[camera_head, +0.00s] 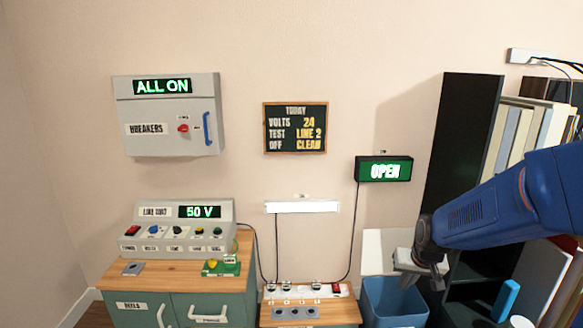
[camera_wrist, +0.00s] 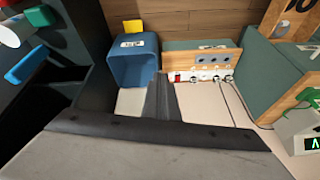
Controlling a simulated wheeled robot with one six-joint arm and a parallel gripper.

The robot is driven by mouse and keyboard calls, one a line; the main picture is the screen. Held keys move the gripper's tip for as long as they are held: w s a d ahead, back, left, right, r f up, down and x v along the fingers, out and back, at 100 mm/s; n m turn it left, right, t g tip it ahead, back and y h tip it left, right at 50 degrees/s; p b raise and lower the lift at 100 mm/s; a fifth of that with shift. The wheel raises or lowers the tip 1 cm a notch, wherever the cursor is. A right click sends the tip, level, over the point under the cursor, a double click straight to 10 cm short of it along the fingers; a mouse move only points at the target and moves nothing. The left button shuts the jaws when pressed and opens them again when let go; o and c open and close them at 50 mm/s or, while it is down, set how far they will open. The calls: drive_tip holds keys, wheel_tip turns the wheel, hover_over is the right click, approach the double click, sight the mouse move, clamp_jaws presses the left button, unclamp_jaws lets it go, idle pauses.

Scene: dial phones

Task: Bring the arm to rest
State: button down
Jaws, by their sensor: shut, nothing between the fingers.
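My blue arm reaches in from the right in the head view. My gripper (camera_head: 424,276) hangs at its end, in front of the wall and above the blue bin (camera_head: 392,302). In the wrist view the dark fingers of my gripper (camera_wrist: 162,82) are together and hold nothing. They point between the blue bin (camera_wrist: 122,70) and the white power strip (camera_wrist: 200,77).
A black bookshelf (camera_head: 462,130) stands close behind my arm at the right. A low wooden-topped unit (camera_head: 335,312) is left of the bin. The line unit (camera_head: 172,215) sits on a green cabinet (camera_head: 200,300). A breaker box (camera_head: 165,110) hangs above.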

drive_tip(key=s+a+r, duration=0.1)
drive_tip(key=s+r, duration=0.3)
drive_tip(key=s, duration=0.5)
drive_tip(key=s+a+r+n, duration=0.1)
drive_tip(key=s+r, duration=0.2)
drive_tip(key=s, duration=0.5)
drive_tip(key=s+a+r+n, duration=0.1)
drive_tip(key=s+r, duration=0.3)
drive_tip(key=s, duration=0.5)
drive_tip(key=shift+s+a+r, duration=0.3)
drive_tip(key=shift+a+r, duration=0.05)
drive_tip(key=shift+a, duration=0.2)
